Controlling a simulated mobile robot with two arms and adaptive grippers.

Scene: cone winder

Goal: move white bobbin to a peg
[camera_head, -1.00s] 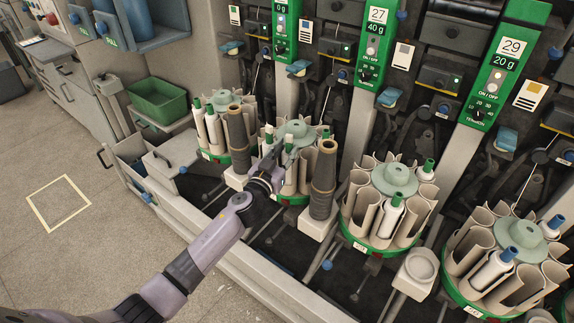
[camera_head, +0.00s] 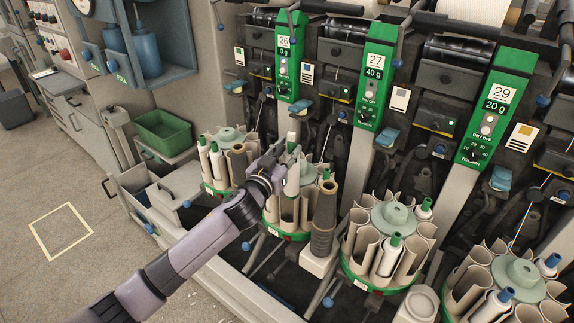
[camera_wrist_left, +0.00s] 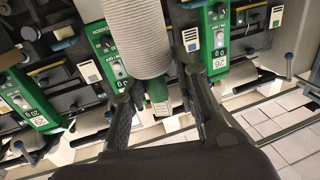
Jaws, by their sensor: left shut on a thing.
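My left gripper (camera_head: 284,160) is in the middle of the head view, above the second round magazine from the left. It is shut on a white bobbin (camera_head: 292,179), which stands about upright, partly hidden by the fingers. In the left wrist view the white bobbin (camera_wrist_left: 139,38) has a ribbed surface and a green end (camera_wrist_left: 158,90) between the two fingers (camera_wrist_left: 160,98). I cannot tell from the head view whether its lower end touches the magazine. My right gripper is out of view.
Several round magazines with beige pockets line the machine; one (camera_head: 387,240) is right of the cone. Control posts (camera_head: 375,75) rise behind them. A green bin (camera_head: 163,131) is at the left.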

